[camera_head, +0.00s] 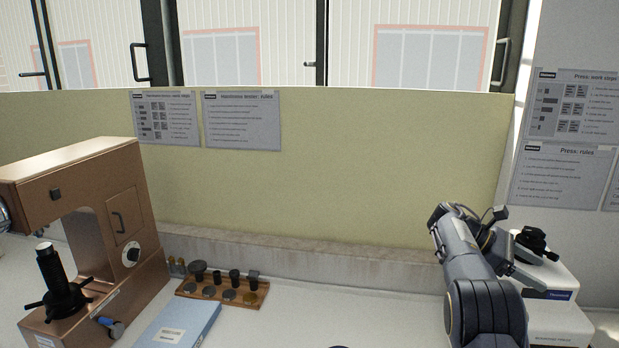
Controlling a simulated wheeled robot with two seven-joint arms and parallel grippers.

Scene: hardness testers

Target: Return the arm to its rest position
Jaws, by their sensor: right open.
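My right arm comes up from the bottom edge at the right. My right gripper (469,216) is at its far upper end, raised in front of the low yellow-green partition. It is open, and nothing shows held in it. The arm's grey links partly hide the fingers. My left arm and left gripper are not in view.
A copper-coloured hardness tester (124,183) stands at the left. A wooden rack (232,296) with several dark pieces and a blue booklet (180,325) lie beside it. A white device with a black top (547,287) stands right of my arm. The bench between is mostly clear.

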